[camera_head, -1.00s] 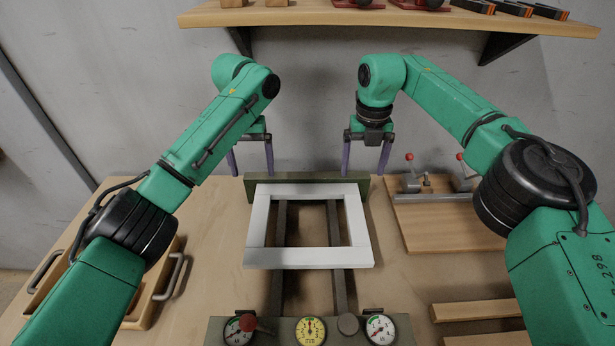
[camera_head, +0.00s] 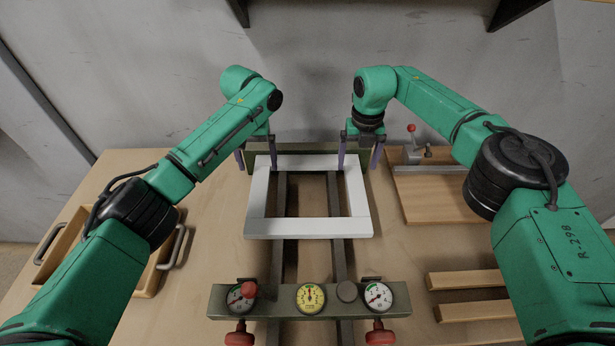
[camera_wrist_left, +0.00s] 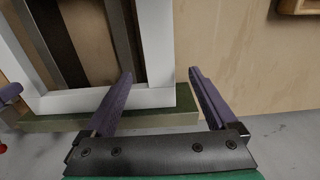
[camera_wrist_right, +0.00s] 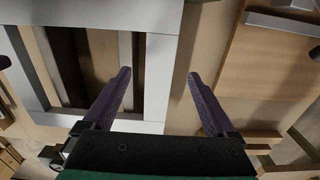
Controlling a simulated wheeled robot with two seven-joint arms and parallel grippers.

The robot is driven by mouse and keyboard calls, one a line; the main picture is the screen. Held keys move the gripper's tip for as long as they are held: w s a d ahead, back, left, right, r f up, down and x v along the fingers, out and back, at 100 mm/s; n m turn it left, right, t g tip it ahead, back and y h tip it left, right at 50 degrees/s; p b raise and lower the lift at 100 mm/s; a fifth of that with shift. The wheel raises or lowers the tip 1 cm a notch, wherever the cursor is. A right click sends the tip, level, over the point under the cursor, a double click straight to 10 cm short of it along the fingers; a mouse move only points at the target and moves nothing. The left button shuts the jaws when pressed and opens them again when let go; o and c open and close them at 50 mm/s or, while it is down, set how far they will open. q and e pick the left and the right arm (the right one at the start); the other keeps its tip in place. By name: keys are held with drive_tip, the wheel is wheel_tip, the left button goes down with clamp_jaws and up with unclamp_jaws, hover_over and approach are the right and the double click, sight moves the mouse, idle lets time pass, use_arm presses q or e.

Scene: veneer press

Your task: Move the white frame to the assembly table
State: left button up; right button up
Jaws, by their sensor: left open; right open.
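The white frame (camera_head: 309,229) lies flat across the dark rails of the press, against the green back bar (camera_head: 315,149) in the head view. My left gripper (camera_head: 257,160) is open at the frame's far left corner. My right gripper (camera_head: 358,158) is open at the far right corner. In the right wrist view its fingers (camera_wrist_right: 158,82) are spread, with the frame's side (camera_wrist_right: 158,75) between them. Contact cannot be told.
A front bar (camera_head: 228,299) carries dials and red knobs. A wooden tray (camera_head: 152,278) with metal handles stands at left. A board with a red-knobbed clamp (camera_head: 432,200) is at right, with wooden strips (camera_head: 465,281) nearer. A wall shelf is above.

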sight(260, 177)
use_arm(q)
wheel_tip(260, 177, down, 4)
drive_tip(key=shift+f, duration=0.15)
use_arm(e)
wheel_tip(260, 177, down, 4)
drive_tip(key=shift+f, duration=0.2)
use_arm(q)
drive_tip(key=shift+f, duration=0.45)
use_arm(e)
drive_tip(key=shift+w+f, duration=0.1)
drive_tip(key=shift+f, duration=0.3)
use_arm(q)
drive_tip(key=shift+r, duration=0.1)
drive_tip(key=c, duration=0.3)
use_arm(e)
drive_tip(key=shift+r, duration=0.1)
drive_tip(key=c, duration=0.3)
use_arm(q)
clamp_jaws()
use_arm(e)
clamp_jaws()
use_arm(q)
drive_tip(key=shift+r, duration=0.1)
